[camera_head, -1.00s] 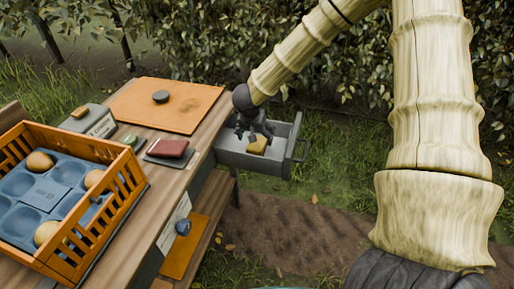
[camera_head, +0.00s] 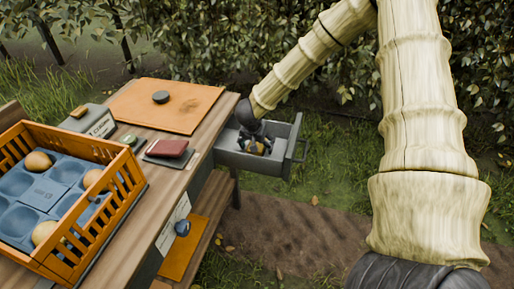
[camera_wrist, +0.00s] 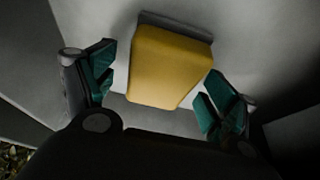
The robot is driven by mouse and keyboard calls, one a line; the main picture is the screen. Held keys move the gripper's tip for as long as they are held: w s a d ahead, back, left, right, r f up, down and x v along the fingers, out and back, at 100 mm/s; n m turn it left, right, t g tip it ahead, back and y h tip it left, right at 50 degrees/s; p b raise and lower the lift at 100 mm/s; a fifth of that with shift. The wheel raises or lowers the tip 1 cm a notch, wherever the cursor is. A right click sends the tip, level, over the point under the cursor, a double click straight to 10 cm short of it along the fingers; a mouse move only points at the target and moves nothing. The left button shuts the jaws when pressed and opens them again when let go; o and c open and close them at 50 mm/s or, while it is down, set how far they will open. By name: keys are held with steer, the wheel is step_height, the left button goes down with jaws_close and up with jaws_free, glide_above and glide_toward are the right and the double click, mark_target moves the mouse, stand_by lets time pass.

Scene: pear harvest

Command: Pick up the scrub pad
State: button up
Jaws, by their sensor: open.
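The scrub pad (camera_wrist: 170,66) is a yellow block with a grey layer along its far edge. It lies on the floor of the open grey drawer (camera_head: 291,133), and in the head view only a little of its yellow (camera_head: 258,149) shows beneath my gripper. My gripper (camera_wrist: 155,87) is open in the wrist view, with one green-padded finger on each side of the pad. A gap shows between the pad and the left finger; the right finger is close to the pad's edge, and I cannot tell if it touches. In the head view my gripper (camera_head: 254,147) is down inside the drawer.
The drawer walls surround my gripper closely. To the left, the wooden bench holds an orange crate (camera_head: 127,190) with pears in a blue tray, a dark red block (camera_head: 168,148), an orange board (camera_head: 190,105) and a dark round piece (camera_head: 160,97). Grass lies right of the drawer.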

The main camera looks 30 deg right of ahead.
steer(key=c, duration=1.2)
step_height(320, 180, up, 10)
steer(key=shift+p, duration=0.75)
steer(key=shift+o, duration=1.4)
steer(key=shift+r, duration=0.1)
steer(key=shift+c, duration=0.4)
